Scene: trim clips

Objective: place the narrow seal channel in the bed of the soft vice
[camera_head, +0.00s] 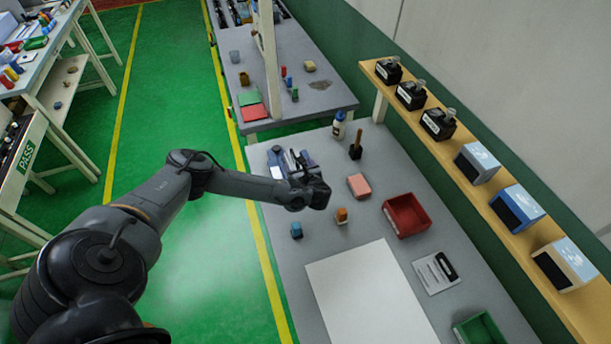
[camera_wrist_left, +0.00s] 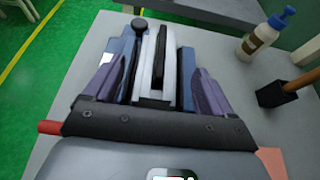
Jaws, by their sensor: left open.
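The soft vice (camera_head: 277,158) stands on the grey bench, partly hidden by my left gripper (camera_head: 301,174). In the left wrist view, the vice (camera_wrist_left: 129,60) has blue sides and pale inner jaws. A narrow black strip (camera_wrist_left: 159,58), which looks like the seal channel, lies lengthwise between the pale jaws. My left gripper (camera_wrist_left: 156,82) is open. Its two dark purplish fingers stand wide on either side of the vice, apart from the strip. Whether the strip sits fully down in the bed I cannot tell. My right gripper is not in view.
A pink block (camera_head: 359,185), a red bin (camera_head: 406,215), an orange-topped piece (camera_head: 341,215) and a blue piece (camera_head: 296,230) are nearby. A bottle (camera_head: 338,126) and a wooden-handled brush (camera_head: 355,149) stand behind. A white sheet (camera_head: 365,296) covers clear bench in front.

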